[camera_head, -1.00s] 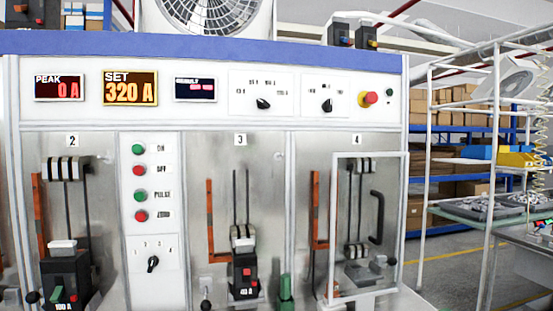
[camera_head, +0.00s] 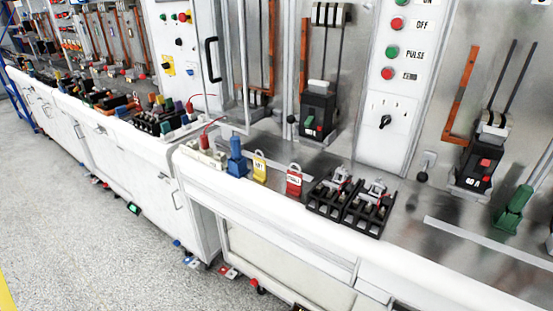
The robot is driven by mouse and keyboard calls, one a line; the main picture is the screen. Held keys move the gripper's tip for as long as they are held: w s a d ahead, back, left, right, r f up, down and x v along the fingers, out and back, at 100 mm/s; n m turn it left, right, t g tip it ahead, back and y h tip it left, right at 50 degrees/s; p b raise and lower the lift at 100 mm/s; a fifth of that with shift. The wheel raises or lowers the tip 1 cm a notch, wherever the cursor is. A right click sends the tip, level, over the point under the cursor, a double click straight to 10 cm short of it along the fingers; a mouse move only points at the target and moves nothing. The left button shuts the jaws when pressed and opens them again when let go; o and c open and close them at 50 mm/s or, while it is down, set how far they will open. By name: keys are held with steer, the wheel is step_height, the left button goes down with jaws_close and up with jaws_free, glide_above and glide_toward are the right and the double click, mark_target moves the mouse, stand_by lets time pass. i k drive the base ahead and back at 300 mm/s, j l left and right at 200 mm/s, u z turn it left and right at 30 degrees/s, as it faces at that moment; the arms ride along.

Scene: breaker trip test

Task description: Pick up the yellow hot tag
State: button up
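A yellow tag (camera_head: 259,167) with a small white label and a loop at its top stands on the bench ledge, near the middle of the head view. I cannot read its label for sure. A blue object (camera_head: 236,158) stands just left of it. A red tag (camera_head: 294,181) of like shape, with a white label, stands to its right. The yellow tag appears apart from the red one. My gripper does not show in the head view.
Black clamp-like fixtures (camera_head: 349,202) sit right of the red tag. A white block (camera_head: 204,153) with a red wire is at the left. Breakers (camera_head: 318,116) stand behind on the panel. A green-handled piece (camera_head: 513,208) is at far right. Grey floor (camera_head: 95,230) lies open in front.

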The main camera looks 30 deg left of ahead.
mark_target(259, 164)
steer(key=i+j, duration=0.1)
steer(key=j, duration=0.35)
steer(key=i+j, duration=0.15)
steer(key=j, duration=0.25)
steer(key=i+j+u, duration=0.1)
steer(key=j, duration=0.35)
steer(key=i+j, duration=0.15)
steer(key=j, duration=0.3)
steer(key=i+j, duration=0.1)
steer(key=j, duration=0.3)
steer(key=u, duration=0.05)
